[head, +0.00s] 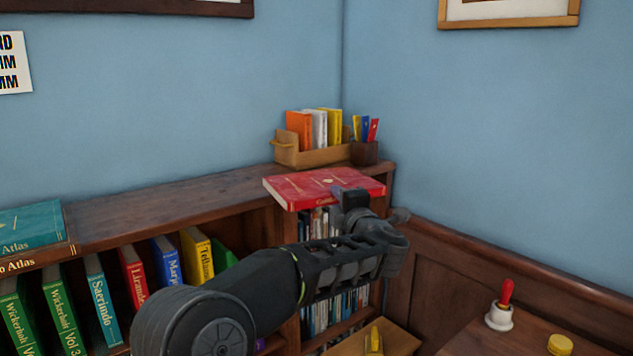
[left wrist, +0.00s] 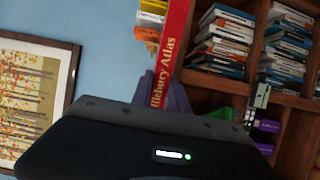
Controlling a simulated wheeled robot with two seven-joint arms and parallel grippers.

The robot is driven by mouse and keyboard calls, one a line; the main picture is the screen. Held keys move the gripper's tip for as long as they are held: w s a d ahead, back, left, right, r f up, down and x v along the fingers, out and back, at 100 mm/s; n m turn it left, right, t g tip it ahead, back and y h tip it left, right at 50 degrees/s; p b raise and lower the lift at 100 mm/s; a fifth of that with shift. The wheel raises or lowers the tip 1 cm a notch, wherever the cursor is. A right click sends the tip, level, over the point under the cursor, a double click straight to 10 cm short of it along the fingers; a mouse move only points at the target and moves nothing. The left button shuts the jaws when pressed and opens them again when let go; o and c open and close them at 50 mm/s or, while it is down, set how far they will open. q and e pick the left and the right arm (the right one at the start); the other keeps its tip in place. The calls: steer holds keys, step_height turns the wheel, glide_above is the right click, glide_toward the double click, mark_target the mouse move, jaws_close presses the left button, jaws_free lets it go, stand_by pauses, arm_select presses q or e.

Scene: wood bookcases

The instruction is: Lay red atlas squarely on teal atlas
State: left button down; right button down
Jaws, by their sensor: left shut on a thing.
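The red atlas (head: 310,187) lies flat, cover up, at the right end of the bookcase top and juts past its front edge. Whether it touches the wood I cannot tell. My left gripper (head: 347,195) is shut on its front spine edge. In the left wrist view the red spine (left wrist: 174,45) runs up from between the fingers (left wrist: 168,95), lettered in gold. The teal atlas (head: 30,226) lies flat at the far left of the bookcase top, on a brown atlas (head: 45,258), cut by the picture's edge. My right gripper is not in view.
A wooden book caddy (head: 312,155) with several upright books and a pen cup (head: 364,153) stand behind the red atlas. The bookcase top (head: 165,205) between the two atlases is clear. A hand bell (head: 501,308) stands at the lower right.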

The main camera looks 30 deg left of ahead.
arm_select(q)
steer(key=s+d+f+m+t+h, duration=0.2)
steer(key=d+f+m+h, duration=0.1)
steer(key=d+f, duration=0.4)
steer(key=s+d+f+m+t+h+p, duration=0.1)
steer(key=d+f+h, duration=0.5)
steer(key=f, duration=0.6)
steer(key=s+d+f+m+t+h, duration=0.3)
steer(key=d+f+m+h, duration=0.1)
steer(key=d+f, duration=0.5)
steer(key=shift+s+d+f+m+h+p, duration=0.35)
steer(key=shift+f+m, duration=0.2)
steer(key=shift+m, duration=0.35)
